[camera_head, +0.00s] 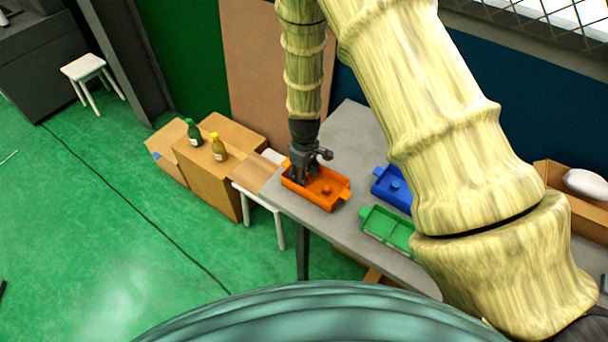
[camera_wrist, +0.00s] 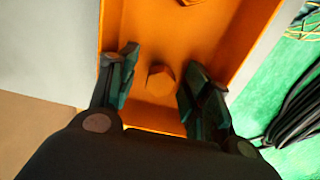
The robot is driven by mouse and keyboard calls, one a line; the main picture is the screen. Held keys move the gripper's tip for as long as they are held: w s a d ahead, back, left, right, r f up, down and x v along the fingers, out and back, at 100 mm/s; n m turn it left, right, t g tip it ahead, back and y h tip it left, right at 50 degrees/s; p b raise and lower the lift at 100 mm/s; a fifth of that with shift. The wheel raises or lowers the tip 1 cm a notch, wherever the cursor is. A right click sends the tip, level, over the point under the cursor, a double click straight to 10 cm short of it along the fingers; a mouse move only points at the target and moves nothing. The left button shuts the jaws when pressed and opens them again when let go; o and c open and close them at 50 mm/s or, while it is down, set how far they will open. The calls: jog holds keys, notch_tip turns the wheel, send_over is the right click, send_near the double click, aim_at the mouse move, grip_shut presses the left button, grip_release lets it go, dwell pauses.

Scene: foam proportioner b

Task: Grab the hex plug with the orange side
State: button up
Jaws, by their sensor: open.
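An orange hex plug (camera_wrist: 161,80) stands in the orange tray (camera_head: 318,203), between the two open fingers of my gripper (camera_wrist: 160,64) in the wrist view. There is a gap on both sides of the plug, and nothing is held. A second orange piece (camera_wrist: 188,2) is cut off at the top edge of the wrist view. In the head view one orange plug (camera_head: 325,189) shows in the tray, to the right of my gripper (camera_head: 299,181). My gripper points down into the left part of the tray and hides what lies beneath it.
A blue tray (camera_head: 379,192) and a green tray (camera_head: 373,228) stand to the right on the grey table (camera_head: 345,232). Cardboard boxes (camera_head: 226,196) with a green bottle (camera_head: 194,134) and a yellow bottle (camera_head: 218,148) are at the left. My arm covers the table's right part.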

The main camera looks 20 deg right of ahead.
grip_shut()
dwell(0.3)
